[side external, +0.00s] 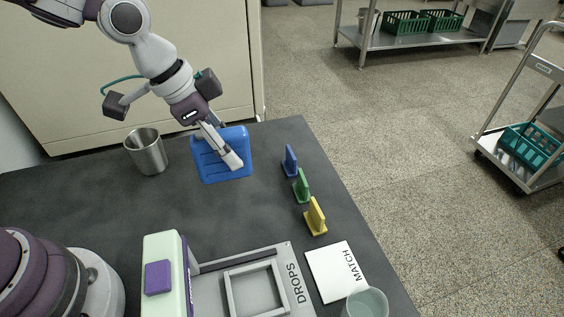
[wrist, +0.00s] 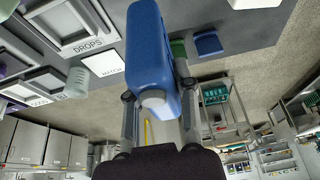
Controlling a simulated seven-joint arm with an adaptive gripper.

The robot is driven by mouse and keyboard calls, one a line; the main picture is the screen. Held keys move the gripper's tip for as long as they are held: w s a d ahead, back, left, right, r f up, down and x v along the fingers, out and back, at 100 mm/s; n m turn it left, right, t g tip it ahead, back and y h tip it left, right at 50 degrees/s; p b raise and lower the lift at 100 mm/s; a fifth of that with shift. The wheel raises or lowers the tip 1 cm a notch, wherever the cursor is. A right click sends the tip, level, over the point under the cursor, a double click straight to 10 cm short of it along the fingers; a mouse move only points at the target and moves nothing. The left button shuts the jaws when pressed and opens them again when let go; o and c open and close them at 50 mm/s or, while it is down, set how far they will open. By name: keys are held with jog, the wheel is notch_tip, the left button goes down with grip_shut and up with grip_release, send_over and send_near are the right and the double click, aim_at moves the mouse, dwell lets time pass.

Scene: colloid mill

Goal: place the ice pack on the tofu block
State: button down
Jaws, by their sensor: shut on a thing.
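The ice pack is a flat blue slab (side external: 207,163) near the back of the dark table in the side view. It stands on edge, tilted, with its broad ribbed face toward that camera. My gripper (side external: 234,161) is shut on it, a finger across its front face. In the wrist view the ice pack (wrist: 149,45) rises between the two fingers of my gripper (wrist: 158,100), its pale cap toward the palm. I cannot tell whether its lower edge touches the table. I cannot make out a tofu block in either view; the ice pack hides the table behind it.
A steel cup (side external: 147,152) stands just left of the ice pack. Blue (side external: 290,161), green (side external: 301,186) and yellow (side external: 316,216) stands line the right edge. In front are a DROPS tray (side external: 292,262), a MATCH card (side external: 334,274), a clear cup (side external: 366,303) and a pale green machine (side external: 163,275).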

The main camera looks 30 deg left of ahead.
jog(key=s+a+n+t+y, duration=0.1)
jog(key=s+a+n, duration=0.3)
jog(key=a, duration=0.6)
jog(key=shift+n, duration=0.3)
jog(key=w, duration=0.5)
jog(key=w+f, duration=0.1)
jog(key=w, duration=0.4)
jog(key=w+f, duration=0.1)
jog(key=w, duration=0.4)
jog(key=shift+w+d, duration=0.3)
jog(key=shift+d, duration=0.05)
jog(key=shift+w+f, duration=0.1)
jog(key=shift+f, duration=1.6)
jog(key=shift+f+y, duration=0.15)
jog(key=shift+y, duration=0.15)
jog(key=c, duration=0.8)
grip_release()
jog(key=shift+c, duration=0.2)
